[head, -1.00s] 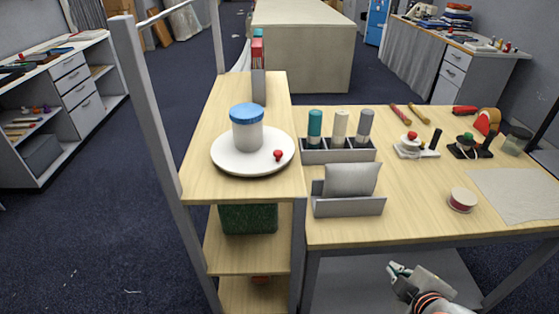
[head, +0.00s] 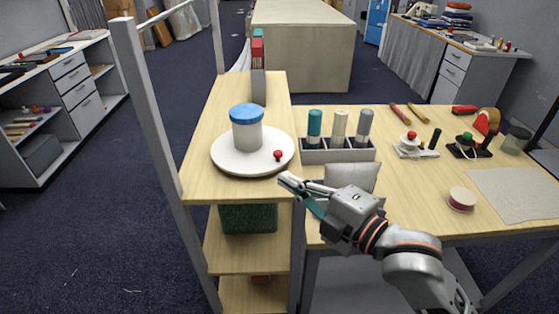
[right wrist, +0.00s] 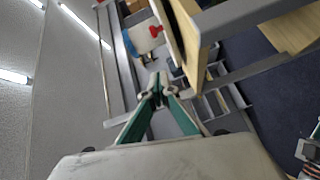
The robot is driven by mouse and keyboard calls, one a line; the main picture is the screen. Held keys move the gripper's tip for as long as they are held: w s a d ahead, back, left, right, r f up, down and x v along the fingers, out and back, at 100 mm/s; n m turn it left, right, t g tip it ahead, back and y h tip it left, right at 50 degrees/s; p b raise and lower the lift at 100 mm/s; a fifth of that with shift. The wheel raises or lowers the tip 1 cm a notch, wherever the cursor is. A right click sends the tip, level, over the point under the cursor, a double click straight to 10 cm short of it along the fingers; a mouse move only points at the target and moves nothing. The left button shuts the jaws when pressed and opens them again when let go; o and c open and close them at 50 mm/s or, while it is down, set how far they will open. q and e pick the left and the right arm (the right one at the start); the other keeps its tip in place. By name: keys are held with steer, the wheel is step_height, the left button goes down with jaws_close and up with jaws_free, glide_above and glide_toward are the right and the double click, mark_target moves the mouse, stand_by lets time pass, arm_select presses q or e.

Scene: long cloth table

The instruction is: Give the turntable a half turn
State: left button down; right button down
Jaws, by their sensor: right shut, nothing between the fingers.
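The turntable (head: 225,160) is a round white disc on the raised wooden shelf top at the left. A red knob (head: 278,155) stands near its right front rim, and a jar with a blue lid (head: 247,128) stands on the disc. My right gripper (head: 287,179) is shut and empty, just to the front right of the disc, by the shelf's right edge. It looks apart from the knob. In the right wrist view, the shut fingertips (right wrist: 157,86) are below the red knob (right wrist: 156,32) in the picture. My left gripper is out of view.
A grey rack (head: 312,156) with several bottles stands right of the shelf. A grey holder with a pale cushion-like item (head: 351,175) is partly hidden behind my right gripper. A grey post (head: 150,105) rises at the shelf's left. The shelf top behind the disc is mostly clear.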

mark_target(279, 162)
steer(key=x, duration=0.7)
steer(key=shift+p, duration=0.3)
steer(key=shift+w+d+f, duration=0.15)
steer(key=shift+w+d, duration=0.3)
steer(key=shift+w+d+f, duration=0.2)
steer(key=shift+w+d, duration=0.25)
steer(key=shift+d, duration=0.05)
steer(key=shift+w+d+f, duration=0.1)
steer(key=shift+w+d, duration=0.3)
steer(key=shift+w, duration=0.05)
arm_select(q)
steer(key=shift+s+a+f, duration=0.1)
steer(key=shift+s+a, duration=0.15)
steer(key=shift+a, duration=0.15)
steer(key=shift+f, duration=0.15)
arm_select(e)
steer(key=shift+w, duration=0.1)
